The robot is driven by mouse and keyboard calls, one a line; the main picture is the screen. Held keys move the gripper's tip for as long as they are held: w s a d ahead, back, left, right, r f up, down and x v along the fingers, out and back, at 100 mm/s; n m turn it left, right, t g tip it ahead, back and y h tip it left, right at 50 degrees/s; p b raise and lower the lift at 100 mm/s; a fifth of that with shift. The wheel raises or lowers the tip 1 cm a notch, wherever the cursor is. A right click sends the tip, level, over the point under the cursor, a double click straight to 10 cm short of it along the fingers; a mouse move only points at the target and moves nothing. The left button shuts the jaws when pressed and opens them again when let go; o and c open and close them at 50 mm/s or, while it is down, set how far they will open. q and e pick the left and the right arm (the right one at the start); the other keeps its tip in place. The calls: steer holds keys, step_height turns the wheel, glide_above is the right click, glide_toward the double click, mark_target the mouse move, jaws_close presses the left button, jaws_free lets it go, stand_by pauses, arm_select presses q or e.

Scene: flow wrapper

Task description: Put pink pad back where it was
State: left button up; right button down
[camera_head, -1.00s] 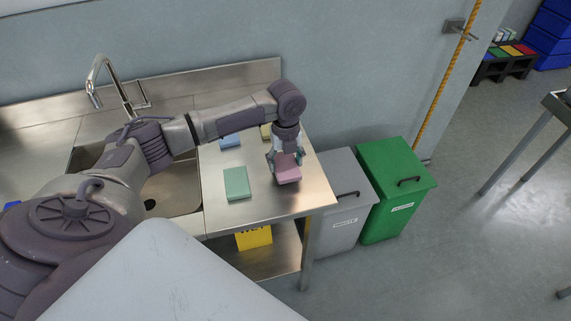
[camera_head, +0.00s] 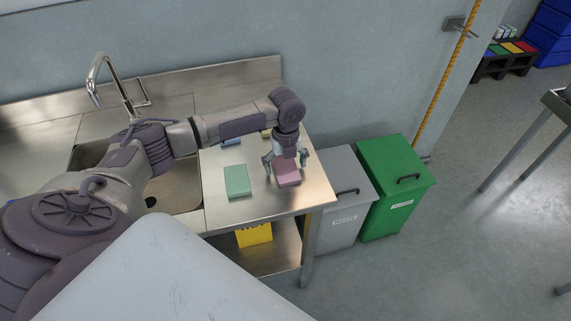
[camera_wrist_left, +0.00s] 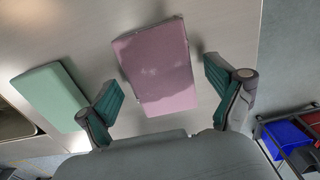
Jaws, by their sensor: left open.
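The pink pad (camera_head: 288,174) lies on the steel counter near its right end, to the right of the green pad (camera_head: 237,181). My left gripper (camera_head: 286,160) is just above the pink pad with its fingers spread apart. In the left wrist view the pink pad (camera_wrist_left: 158,68) lies between and beyond the open fingers (camera_wrist_left: 165,95), with a gap on each side. The green pad also shows there at the left (camera_wrist_left: 50,94). My right gripper is not in view.
A blue pad (camera_head: 231,140) and a yellowish pad (camera_head: 266,133) lie farther back, partly hidden by my arm. The sink (camera_head: 170,190) is to the left. A grey bin (camera_head: 343,205) and a green bin (camera_head: 396,190) stand right of the steel counter (camera_head: 260,203).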

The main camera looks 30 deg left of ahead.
mark_target(286, 167)
arm_select(q)
steer(key=shift+r, duration=0.5)
step_height(286, 167, up, 11)
steer(key=b, duration=0.1)
steer(key=shift+r+b, duration=0.2)
steer(key=shift+b, duration=0.1)
